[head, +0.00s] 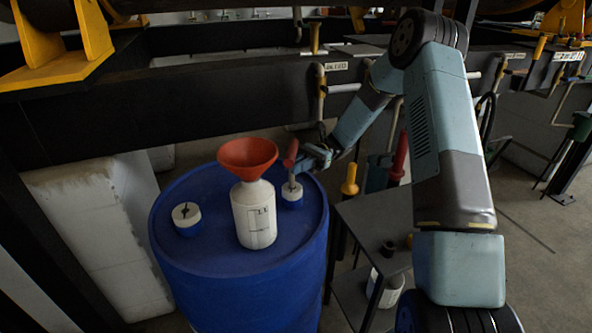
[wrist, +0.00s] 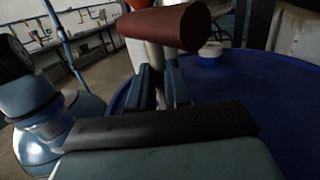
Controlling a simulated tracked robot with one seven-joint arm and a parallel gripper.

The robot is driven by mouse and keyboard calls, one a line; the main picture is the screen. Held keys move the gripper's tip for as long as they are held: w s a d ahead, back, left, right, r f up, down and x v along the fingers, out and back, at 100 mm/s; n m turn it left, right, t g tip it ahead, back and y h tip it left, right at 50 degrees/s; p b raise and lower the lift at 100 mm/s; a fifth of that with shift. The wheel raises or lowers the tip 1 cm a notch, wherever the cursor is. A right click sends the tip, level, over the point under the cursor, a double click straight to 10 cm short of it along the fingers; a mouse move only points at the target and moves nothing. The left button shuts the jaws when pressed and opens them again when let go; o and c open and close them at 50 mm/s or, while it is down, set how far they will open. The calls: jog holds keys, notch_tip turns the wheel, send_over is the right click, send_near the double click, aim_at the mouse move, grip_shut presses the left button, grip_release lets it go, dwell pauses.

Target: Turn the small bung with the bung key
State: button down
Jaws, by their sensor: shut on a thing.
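The bung key has a red handle (head: 291,153) and a thin metal shaft pointing down. In the wrist view its red-brown handle (wrist: 165,27) lies crosswise above the fingers. My gripper (head: 303,161) is shut on the key below the handle; the fingers also show in the wrist view (wrist: 163,80). The key stands nearly upright over the small white bung (head: 291,193) at the right of the blue drum's top (head: 215,253). The shaft's lower end meets the bung; I cannot tell how deep it sits. In the wrist view the small bung is hidden.
A white bottle (head: 254,217) with a red funnel (head: 247,156) stands on the drum just left of the key. A larger white bung (head: 187,214) is at the drum's left. A dark beam (head: 230,97) runs behind; a dark side table (head: 375,228) stands right.

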jog(key=shift+r, duration=1.65)
